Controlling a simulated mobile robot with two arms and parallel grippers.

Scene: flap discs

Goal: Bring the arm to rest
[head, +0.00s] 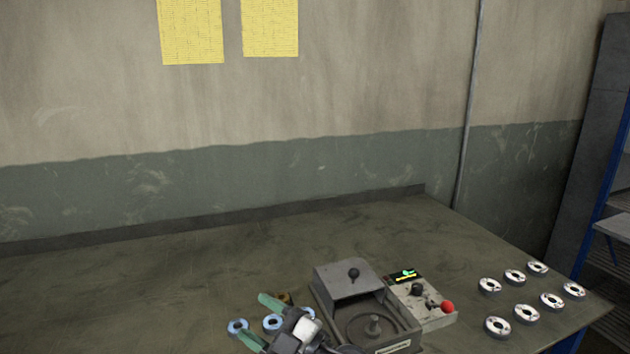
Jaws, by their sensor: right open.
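My right gripper (257,320) is at the bottom of the head view, left of the grey machine. Its two green fingers are spread apart, with nothing seen held between them. Its arm comes in from the bottom edge. Blue-rimmed flap discs lie on the table around it: one at the left (237,326), one behind the fingers (272,323) and one partly hidden by the gripper (307,312). A brownish disc (284,298) lies just beyond the far finger. My left gripper is not in view.
The grey machine (333,281) has its lid raised over a round plate with a spindle (374,325). A control box (432,314) with a lit display and red knob stands beside it. Several white discs (498,327) lie at the right. The table's left and back (150,290) are clear.

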